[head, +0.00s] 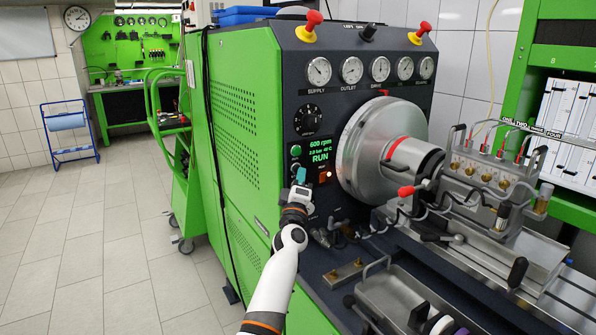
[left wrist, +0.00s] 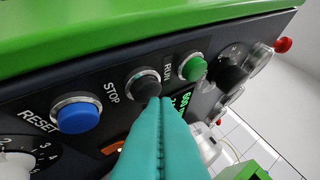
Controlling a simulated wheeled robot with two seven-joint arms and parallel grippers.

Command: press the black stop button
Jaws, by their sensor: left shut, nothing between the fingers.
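The black stop button (left wrist: 146,82) sits in a silver ring beside the STOP label in the left wrist view, between the blue RESET button (left wrist: 78,115) and the green RUN button (left wrist: 192,68). My left gripper (left wrist: 163,104) is shut and empty. Its teal fingertips overlap the lower edge of the stop button in that view; I cannot tell whether they touch it. In the head view the left gripper (head: 301,175) is at the control panel, just below the green button (head: 296,150), and covers part of the button column. My right gripper is not seen.
The green screen (head: 319,150) reads 600 rpm and RUN. A lit orange switch (head: 325,175) is right of the fingers. A large metal disc (head: 362,150) stands close on the right. Red knobs (head: 309,25) top the panel. The floor at left is clear.

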